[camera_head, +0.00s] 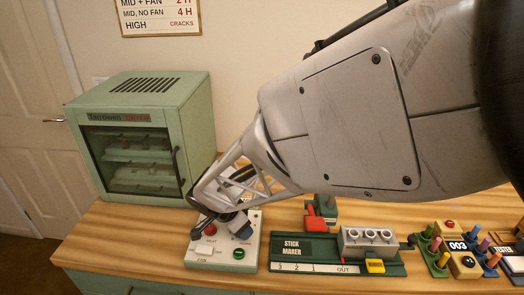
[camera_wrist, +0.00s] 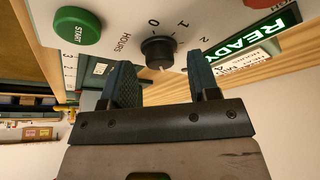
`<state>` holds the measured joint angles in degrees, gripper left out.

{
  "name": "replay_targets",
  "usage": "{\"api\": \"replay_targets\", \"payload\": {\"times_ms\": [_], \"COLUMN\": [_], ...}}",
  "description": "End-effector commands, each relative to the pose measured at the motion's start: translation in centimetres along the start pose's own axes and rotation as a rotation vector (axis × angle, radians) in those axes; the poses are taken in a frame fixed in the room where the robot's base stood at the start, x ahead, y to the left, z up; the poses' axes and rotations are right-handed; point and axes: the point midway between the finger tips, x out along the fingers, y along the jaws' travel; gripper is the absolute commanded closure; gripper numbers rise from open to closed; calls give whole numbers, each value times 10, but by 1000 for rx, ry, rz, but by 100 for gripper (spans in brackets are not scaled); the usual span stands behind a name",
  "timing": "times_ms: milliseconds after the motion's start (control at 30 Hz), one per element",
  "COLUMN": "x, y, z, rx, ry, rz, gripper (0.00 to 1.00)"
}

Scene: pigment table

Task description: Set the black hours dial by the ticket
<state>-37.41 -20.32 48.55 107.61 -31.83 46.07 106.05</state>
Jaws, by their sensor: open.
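The black hours dial (camera_wrist: 158,50) sits on the pale control panel in the wrist view, beside the word HOURS and the marks 0, 1 and 2. I cannot tell clearly where its pointer stands. My gripper (camera_wrist: 160,66) is open, with one blue-grey finger on each side of the dial; I cannot tell if they touch it. A white card (camera_wrist: 246,62), perhaps the ticket, lies by the lit green READY sign (camera_wrist: 250,38); its text is only partly readable. In the head view my gripper (camera_head: 238,226) is over the panel (camera_head: 222,262) and hides the dial.
A green START button (camera_wrist: 77,25) is beside the dial. The panel also has a red knob (camera_head: 210,230) and white fan switch (camera_head: 203,249). A green oven (camera_head: 150,85) stands behind left. The stick maker (camera_head: 292,248) and colored pegs (camera_head: 436,243) are to the right.

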Motion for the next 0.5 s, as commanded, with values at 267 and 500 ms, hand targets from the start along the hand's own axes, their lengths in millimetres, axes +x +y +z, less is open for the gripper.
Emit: {"api": "replay_targets", "payload": {"times_ms": [267, 500], "x": [-33, -60], "y": [-1, 0], "z": [0, 0], "rx": [-1, 0], "ry": [1, 0], "rz": [-3, -1], "gripper": [45, 45]}}
